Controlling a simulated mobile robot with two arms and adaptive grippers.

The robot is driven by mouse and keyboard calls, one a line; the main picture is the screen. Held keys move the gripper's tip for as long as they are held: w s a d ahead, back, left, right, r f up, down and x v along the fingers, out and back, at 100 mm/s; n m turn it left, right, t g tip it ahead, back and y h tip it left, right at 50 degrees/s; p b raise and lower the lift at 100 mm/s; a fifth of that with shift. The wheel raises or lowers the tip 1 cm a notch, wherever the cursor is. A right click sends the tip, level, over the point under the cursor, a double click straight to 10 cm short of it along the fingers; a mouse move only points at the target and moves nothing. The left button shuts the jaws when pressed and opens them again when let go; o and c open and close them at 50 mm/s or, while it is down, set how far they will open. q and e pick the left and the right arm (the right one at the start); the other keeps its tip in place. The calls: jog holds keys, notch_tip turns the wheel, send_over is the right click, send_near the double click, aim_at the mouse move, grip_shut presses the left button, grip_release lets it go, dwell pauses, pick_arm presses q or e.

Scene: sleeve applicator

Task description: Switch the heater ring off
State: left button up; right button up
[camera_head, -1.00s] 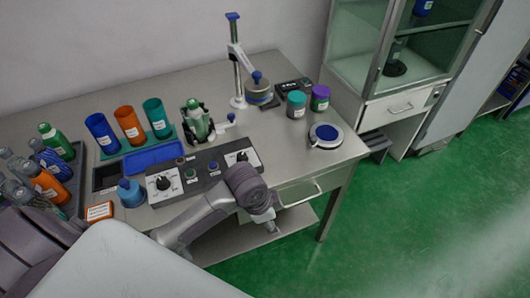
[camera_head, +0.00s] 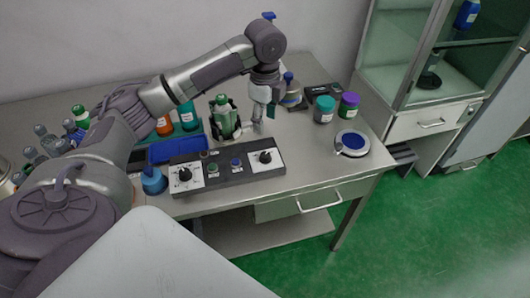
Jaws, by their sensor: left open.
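A dark control panel (camera_head: 225,173) lies near the table's front edge. The dial labels are too small to read, so I cannot tell which control belongs to the heater ring. A green-capped bottle (camera_head: 223,115) stands upright in a holder behind the panel. My left gripper (camera_head: 264,122) is open, pointing down behind the right dial and right of the bottle, apart from the dial. My right gripper is not in view.
Teal (camera_head: 324,109) and purple-lidded (camera_head: 348,105) jars and a round blue-topped dish (camera_head: 352,143) stand right. The table (camera_head: 310,160) is clear between panel and dish.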

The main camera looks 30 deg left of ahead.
aim_at(266, 154)
pick_arm(q)
notch_tip(266, 154, down, 14)
jog(key=shift+r+p, duration=0.15)
jog(key=shift+p, duration=0.35)
grip_shut()
jog(key=shift+r+n+p, duration=0.2)
jog(key=shift+n+p, duration=0.2)
jog(key=shift+p, duration=0.35)
jog(key=n+p, duration=0.8)
jog(key=p, duration=0.2)
jog(key=shift+d, duration=0.1)
jog(key=n+p, duration=0.3)
jog(key=n, duration=0.1)
jog(key=shift+n+p, duration=0.3)
jog(key=shift+n, duration=0.1)
jog(key=n+p, duration=0.2)
jog(key=n, duration=0.2)
jog(key=shift+w+f+p, duration=0.1)
jog(key=shift+p, duration=0.2)
jog(key=shift+n, duration=0.4)
